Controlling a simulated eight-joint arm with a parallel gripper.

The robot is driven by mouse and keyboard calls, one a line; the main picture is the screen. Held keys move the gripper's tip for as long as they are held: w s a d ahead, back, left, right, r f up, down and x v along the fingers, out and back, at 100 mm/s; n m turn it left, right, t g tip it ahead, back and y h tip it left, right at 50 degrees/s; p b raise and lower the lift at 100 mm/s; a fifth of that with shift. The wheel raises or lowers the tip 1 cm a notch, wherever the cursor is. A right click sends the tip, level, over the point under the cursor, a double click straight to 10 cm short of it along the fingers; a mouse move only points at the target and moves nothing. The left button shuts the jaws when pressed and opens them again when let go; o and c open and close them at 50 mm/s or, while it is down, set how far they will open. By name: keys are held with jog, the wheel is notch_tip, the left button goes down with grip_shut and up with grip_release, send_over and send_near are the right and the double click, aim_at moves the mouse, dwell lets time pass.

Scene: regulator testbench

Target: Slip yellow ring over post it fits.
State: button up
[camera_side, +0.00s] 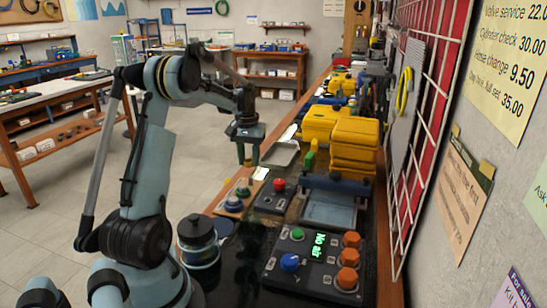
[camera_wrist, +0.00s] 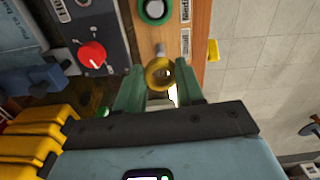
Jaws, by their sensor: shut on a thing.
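In the wrist view a yellow ring (camera_wrist: 152,80) sits between the green fingertips of my gripper (camera_wrist: 160,82), which is shut on it. Beyond the ring is a wooden board (camera_wrist: 172,30) with labels. A small pale post (camera_wrist: 160,50) stands on the board just past the ring, apart from it in the picture. A green ring-shaped piece (camera_wrist: 155,10) with a pale centre is further along the board. In the side view my gripper (camera_side: 247,160) points down above the far end of the board (camera_side: 251,186); the yellow ring is too small to make out clearly there.
A dark box with a red knob (camera_wrist: 92,55) lies beside the board; the red knob (camera_side: 279,184) also shows in the side view. Yellow cases (camera_side: 352,140) stand on the right. A control box (camera_side: 318,262) and a dark jar (camera_side: 197,232) are nearer the side camera.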

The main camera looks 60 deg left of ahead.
aim_at(250, 177)
jog(key=shift+f, duration=2.9)
jog(key=shift+f, duration=0.5)
jog(key=o, duration=1.1)
jog(key=shift+o, duration=0.2)
jog(key=o, duration=0.4)
jog(key=shift+c, duration=0.2)
jog(key=shift+r, duration=0.1)
jog(key=shift+r, duration=3.9)
